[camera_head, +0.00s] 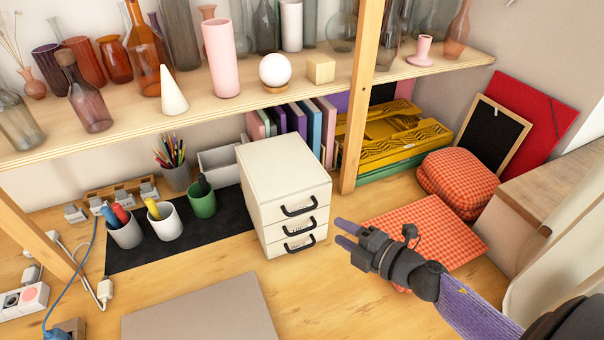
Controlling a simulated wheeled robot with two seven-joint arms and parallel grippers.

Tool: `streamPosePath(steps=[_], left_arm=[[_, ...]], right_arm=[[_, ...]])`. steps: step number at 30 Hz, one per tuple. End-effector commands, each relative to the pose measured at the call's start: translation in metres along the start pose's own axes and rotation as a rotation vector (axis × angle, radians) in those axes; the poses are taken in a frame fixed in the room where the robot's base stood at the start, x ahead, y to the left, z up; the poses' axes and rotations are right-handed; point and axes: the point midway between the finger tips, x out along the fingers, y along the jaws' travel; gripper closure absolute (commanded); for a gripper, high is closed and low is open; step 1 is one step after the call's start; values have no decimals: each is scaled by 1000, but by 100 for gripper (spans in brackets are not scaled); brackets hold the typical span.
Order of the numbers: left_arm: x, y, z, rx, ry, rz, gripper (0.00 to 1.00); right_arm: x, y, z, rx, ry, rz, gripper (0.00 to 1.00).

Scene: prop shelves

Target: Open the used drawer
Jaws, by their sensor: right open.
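A cream drawer unit (284,188) stands on the wooden desk, left of the shelf post. Its front has three drawers with black handles: the top handle (299,207), the middle handle (300,228) and the bottom handle (300,244). All three drawers look shut. Small labels sit by the handles, too small to read. My right gripper (343,234) is open and empty, right of the drawer fronts and apart from them. Its purple fingers point left toward the unit. My left gripper is not in view.
A red checked cloth (432,228) lies under my right arm, with checked cushions (458,178) behind it. Cups with pens (163,222) stand on a black mat (150,250) at left. A grey laptop-like slab (200,312) lies in front. The desk before the drawers is clear.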

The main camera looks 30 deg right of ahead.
Motion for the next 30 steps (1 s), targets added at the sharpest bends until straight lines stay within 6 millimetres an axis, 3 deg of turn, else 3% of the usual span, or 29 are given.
streamPosePath(steps=[5, 12, 16, 27, 30], left_arm=[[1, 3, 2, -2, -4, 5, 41], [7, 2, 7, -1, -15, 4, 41], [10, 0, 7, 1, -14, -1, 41], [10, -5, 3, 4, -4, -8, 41], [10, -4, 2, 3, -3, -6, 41]], right_arm=[[15, 4, -2, -13, 9, 7, 50], [70, 3, -1, -11, 6, 7, 50], [90, 2, -2, -10, 6, 6, 50], [100, 3, -2, -10, 7, 3, 50], [99, 3, -2, -10, 7, 3, 69]])
